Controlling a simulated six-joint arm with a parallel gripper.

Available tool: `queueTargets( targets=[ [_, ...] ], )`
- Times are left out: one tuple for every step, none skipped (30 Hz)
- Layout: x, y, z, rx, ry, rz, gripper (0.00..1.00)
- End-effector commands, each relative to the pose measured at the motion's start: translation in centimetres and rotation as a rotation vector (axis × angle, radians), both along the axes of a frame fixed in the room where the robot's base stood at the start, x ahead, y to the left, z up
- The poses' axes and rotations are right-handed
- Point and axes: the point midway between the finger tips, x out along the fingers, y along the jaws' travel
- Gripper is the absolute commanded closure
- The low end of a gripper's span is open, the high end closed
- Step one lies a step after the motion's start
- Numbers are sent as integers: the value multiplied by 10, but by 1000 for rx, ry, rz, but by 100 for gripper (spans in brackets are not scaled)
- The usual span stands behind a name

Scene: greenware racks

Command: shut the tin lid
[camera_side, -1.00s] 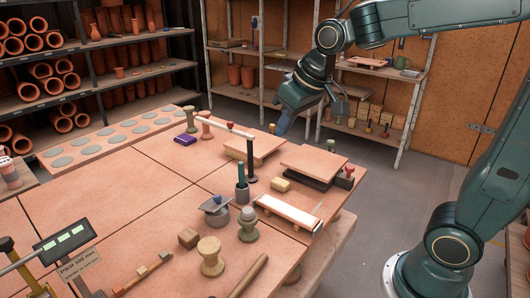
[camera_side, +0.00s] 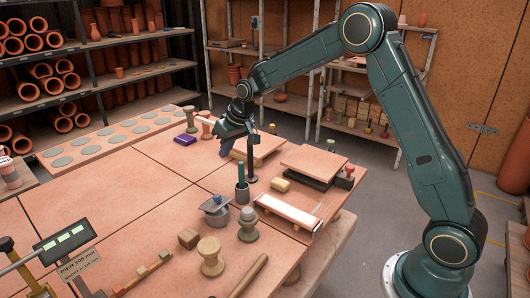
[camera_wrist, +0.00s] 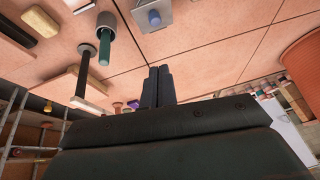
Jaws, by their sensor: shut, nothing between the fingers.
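A grey cup with a green rod (camera_side: 242,190) stands just behind the tin. A dark post (camera_side: 251,160) rises close to my gripper. A stone-coloured spool (camera_side: 248,225) is right of the tin, and a wooden spool (camera_side: 210,257) is in front. The table left of the tin is clear.

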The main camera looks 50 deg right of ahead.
Motion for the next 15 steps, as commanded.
queueTargets(
  targets=[
    [5,-2,-8,3,2,-2,100],
    [7,-2,-11,4,3,-2,100],
    [10,-3,-15,6,3,-3,100],
    [11,-3,-17,6,2,-4,100],
    [12,-3,-18,8,3,-4,100],
    [13,-3,-20,8,3,-4,100],
    [14,-3,-21,8,4,-4,100],
    [14,-4,-21,8,3,-4,100],
    [14,-4,-21,9,3,-5,100],
    [14,-4,-21,8,3,-4,100],
    [14,-4,-21,8,3,-4,100],
    [14,-3,-21,8,3,-4,100],
    [14,-3,-21,8,3,-4,100],
    [14,-3,-22,8,3,-4,100],
    [15,-3,-23,8,3,-4,100]
  ],
)
